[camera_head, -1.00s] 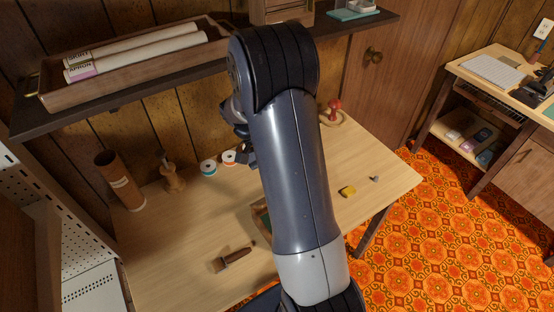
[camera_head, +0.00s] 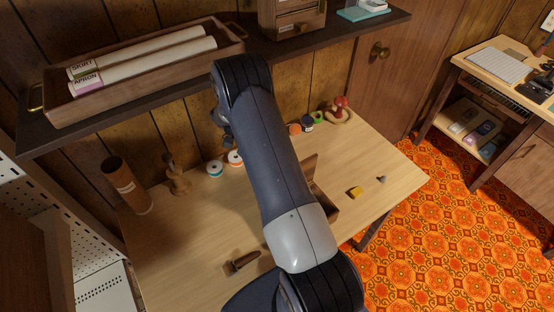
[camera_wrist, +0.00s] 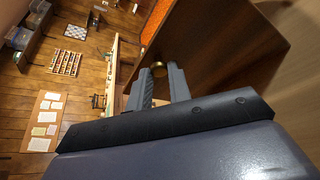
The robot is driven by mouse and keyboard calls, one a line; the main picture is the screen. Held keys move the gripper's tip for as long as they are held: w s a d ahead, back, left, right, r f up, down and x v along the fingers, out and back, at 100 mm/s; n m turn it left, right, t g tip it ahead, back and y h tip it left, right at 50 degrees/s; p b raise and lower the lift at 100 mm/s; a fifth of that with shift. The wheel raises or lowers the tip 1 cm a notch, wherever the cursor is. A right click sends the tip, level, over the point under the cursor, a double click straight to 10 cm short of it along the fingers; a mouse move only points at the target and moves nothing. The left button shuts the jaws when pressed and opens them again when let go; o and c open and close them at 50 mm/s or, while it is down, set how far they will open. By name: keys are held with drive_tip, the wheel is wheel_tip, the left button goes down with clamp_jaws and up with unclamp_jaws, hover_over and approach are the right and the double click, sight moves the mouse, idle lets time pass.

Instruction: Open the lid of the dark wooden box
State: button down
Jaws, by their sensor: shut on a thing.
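The dark wooden box (camera_head: 326,207) is on the pale table, mostly hidden behind my arm in the head view. A brown panel, which looks like its lid (camera_head: 309,167), stands raised at its back edge. In the wrist view the broad dark brown panel (camera_wrist: 215,45) fills the upper right. My gripper (camera_wrist: 159,74) is shut on a small round brass knob (camera_wrist: 158,67) beside that panel. The gripper's fingers are hidden in the head view, and most of the box's inside is covered.
A brush (camera_head: 242,263), a yellow block (camera_head: 356,192), thread spools (camera_head: 215,168), a cardboard tube (camera_head: 125,185) and a red-topped pincushion (camera_head: 341,108) are on the table. A shelf (camera_head: 140,112) with a tray of rolls hangs above. The table's right end is mostly clear.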

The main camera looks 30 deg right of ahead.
drive_tip(key=shift+f, duration=0.1)
idle(0.3)
drive_tip(key=c, duration=1.3)
unclamp_jaws()
